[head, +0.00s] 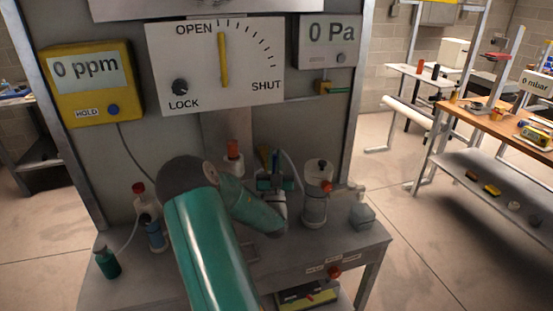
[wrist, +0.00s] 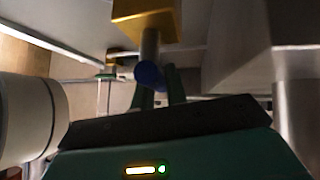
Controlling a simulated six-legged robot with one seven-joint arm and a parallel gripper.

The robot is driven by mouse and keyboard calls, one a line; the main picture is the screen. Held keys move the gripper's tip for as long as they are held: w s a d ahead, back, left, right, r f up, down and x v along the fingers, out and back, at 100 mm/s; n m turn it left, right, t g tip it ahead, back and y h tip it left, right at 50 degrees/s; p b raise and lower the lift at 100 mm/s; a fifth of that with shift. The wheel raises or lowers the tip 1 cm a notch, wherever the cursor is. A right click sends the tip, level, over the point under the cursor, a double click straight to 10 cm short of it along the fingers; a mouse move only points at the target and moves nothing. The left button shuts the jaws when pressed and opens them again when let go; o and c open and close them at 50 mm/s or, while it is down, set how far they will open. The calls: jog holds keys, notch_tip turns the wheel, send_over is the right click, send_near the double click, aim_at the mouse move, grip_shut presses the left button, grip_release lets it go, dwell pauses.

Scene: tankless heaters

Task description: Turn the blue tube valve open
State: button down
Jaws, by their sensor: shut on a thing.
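The blue valve part (wrist: 150,75) shows in the wrist view at the end of a grey stem (wrist: 150,44), below a brass-coloured block (wrist: 146,22). My gripper (wrist: 157,88) is shut on this blue part, with one green finger on each side. In the head view my gripper (head: 272,181) is at the back of the bench, just beyond my green arm. The valve is too small and too covered there to make out clearly.
A dial panel (head: 250,85) above has a yellow pointer standing upright, right of the word OPEN. A yellow 0 ppm meter (head: 88,110) and a 0 Pa display (head: 328,58) flank it. A clear bottle (head: 314,205) stands close right of my gripper; a teal bottle (head: 108,264) stands left.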

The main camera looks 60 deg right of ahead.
jog(key=shift+a+n+t, duration=0.1)
jog(key=shift+n+t, duration=0.2)
jog(key=shift+t, duration=0.2)
jog(key=c, duration=1.4)
grip_release()
jog(key=shift+f, duration=0.1)
jog(key=v, duration=1.3)
jog(key=shift+s+a, duration=0.15)
jog(key=shift+a, duration=0.2)
jog(key=shift+a, duration=0.1)
